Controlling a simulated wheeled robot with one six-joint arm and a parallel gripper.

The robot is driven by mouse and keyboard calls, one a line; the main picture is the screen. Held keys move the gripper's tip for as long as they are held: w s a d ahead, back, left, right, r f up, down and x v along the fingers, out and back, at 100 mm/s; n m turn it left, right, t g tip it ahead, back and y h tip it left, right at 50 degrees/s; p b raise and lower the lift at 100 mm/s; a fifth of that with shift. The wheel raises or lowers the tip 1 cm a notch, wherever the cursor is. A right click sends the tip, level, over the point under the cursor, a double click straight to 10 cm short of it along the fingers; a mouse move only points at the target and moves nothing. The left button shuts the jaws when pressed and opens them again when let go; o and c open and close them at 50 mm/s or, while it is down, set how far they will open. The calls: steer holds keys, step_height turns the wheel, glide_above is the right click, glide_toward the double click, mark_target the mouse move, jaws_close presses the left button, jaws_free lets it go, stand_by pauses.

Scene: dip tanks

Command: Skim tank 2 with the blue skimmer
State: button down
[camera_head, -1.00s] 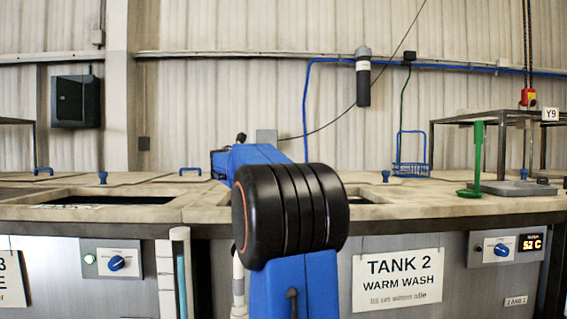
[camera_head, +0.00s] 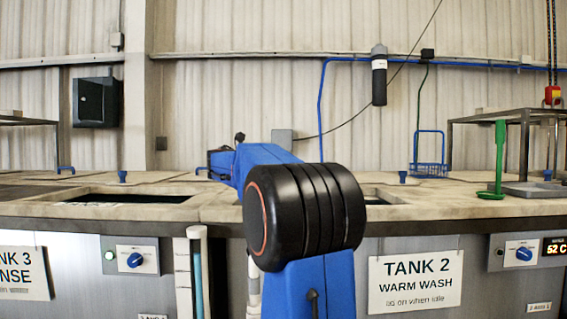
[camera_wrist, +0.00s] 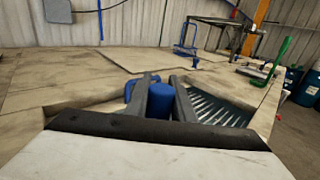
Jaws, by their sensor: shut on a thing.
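In the wrist view my gripper (camera_wrist: 158,86) is shut on an upright blue cylinder, which looks like the handle of the blue skimmer (camera_wrist: 160,102). The skimmer's lower part is hidden. A tank opening with a ribbed metal inside (camera_wrist: 218,108) lies just right of the fingers. In the head view tank 2 (camera_head: 415,280) carries a "TANK 2 WARM WASH" sign. Part of its top opening (camera_head: 378,201) shows right of my arm, which hides the rest. My gripper is hidden in the head view.
A green skimmer (camera_head: 499,160) stands upright at the right on the tank top. A blue wire basket (camera_head: 429,150) is behind tank 2. Tank 3's opening (camera_head: 130,198) is at the left. Low blue lid handles and knobs (camera_head: 122,176) stick up from the covers. A metal rack (camera_head: 480,117) stands at right.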

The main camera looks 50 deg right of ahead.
steer(key=shift+w+a, duration=0.35)
steer(key=shift+a, duration=0.5)
steer(key=shift+w+a, duration=0.35)
steer(key=shift+a, duration=0.5)
steer(key=shift+w+a, duration=0.35)
steer(key=shift+a, duration=0.5)
steer(key=shift+r, duration=0.1)
step_height(320, 180, up, 15)
